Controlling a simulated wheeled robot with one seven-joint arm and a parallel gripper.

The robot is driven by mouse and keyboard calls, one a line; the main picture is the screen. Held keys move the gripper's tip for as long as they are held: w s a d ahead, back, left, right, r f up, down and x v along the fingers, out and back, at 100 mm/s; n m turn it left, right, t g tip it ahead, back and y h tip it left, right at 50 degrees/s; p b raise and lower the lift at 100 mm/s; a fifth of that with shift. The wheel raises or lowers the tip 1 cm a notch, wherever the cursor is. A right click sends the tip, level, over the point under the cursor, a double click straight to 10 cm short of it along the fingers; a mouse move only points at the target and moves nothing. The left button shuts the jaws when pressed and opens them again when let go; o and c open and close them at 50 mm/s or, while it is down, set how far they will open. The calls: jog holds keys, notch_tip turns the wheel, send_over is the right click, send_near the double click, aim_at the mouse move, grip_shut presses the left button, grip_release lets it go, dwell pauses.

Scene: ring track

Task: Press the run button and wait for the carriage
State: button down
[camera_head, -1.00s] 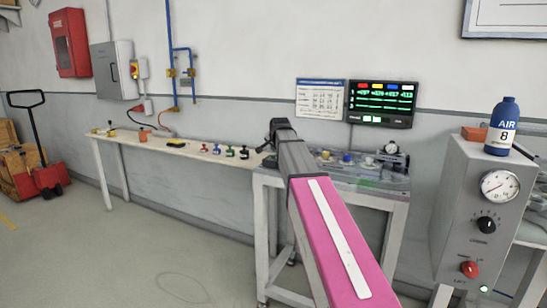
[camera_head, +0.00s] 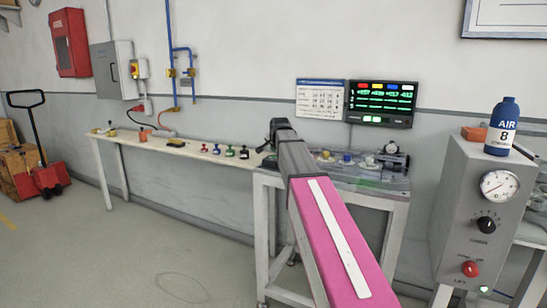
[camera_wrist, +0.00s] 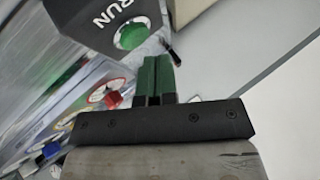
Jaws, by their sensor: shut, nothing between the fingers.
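In the wrist view a dark box marked RUN carries the green run button (camera_wrist: 132,36). My gripper (camera_wrist: 158,62) has its two green fingers together, with nothing between them. In the picture its tips lie just below and to the right of the button; I cannot tell whether they touch it. In the head view my pink arm reaches to the bench (camera_head: 385,190), and the arm hides the run button and the gripper tips. I cannot make out the carriage for certain; small parts with yellow, blue and white tops stand on the bench.
A grey box with a gauge (camera_head: 499,186), a black knob and a red button stands at right, with a blue AIR bottle (camera_head: 503,125) on it. A long shelf (camera_head: 210,152) with small coloured items runs left. A lit display (camera_head: 380,103) hangs behind.

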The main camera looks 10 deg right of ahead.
jog(key=shift+f, duration=0.15)
jog(key=shift+f, duration=0.25)
jog(key=shift+f, duration=0.45)
dwell(1.1)
jog(key=shift+r, duration=0.85)
